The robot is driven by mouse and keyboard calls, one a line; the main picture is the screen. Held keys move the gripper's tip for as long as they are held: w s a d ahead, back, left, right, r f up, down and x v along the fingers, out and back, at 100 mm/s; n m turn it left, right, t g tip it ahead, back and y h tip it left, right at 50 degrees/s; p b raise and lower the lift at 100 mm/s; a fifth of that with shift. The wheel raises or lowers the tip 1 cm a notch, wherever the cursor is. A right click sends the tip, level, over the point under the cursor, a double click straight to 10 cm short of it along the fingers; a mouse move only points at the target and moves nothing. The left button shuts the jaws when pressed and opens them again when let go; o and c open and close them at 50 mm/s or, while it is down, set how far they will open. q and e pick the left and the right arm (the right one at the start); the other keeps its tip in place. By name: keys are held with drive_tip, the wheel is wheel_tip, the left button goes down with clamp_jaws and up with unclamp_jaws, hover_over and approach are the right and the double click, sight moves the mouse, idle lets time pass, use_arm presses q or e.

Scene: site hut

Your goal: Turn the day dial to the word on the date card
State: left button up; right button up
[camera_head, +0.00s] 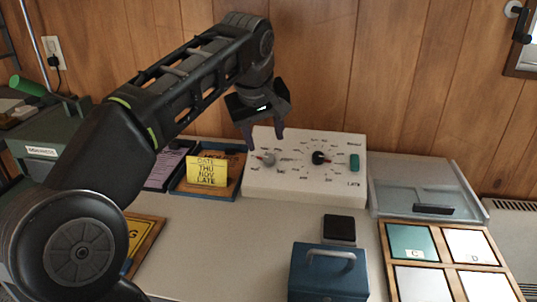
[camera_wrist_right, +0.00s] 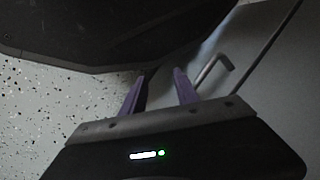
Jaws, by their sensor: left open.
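A yellow date card (camera_head: 207,171) stands in a blue tray on the desk and reads "DATE THU NOV LATE". To its right is a white sloped panel (camera_head: 300,193). The panel has a grey dial (camera_head: 268,160) on the left, a black dial (camera_head: 320,158) in the middle, each ringed by small words, and a green switch (camera_head: 354,162) on the right. The dial words are too small to read surely. My left gripper (camera_head: 264,140) is open just above the grey dial, fingers pointing down. In the right wrist view, my right gripper (camera_wrist_right: 162,80) has its fingers apart and empty.
A blue box with a handle (camera_head: 328,275) and a dark pad (camera_head: 339,228) stand in front of the panel. A grey tray (camera_head: 400,200) and a wooden frame of tiles (camera_head: 390,262) lie at right.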

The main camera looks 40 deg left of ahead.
sight(268, 157)
use_arm(q)
drive_tip(key=b+x, duration=0.2)
drive_tip(key=x, duration=0.5)
drive_tip(key=shift+w+a+f, duration=0.1)
drive_tip(key=shift+w+f, duration=0.1)
drive_tip(key=shift+f, duration=0.15)
clamp_jaws()
idle(0.3)
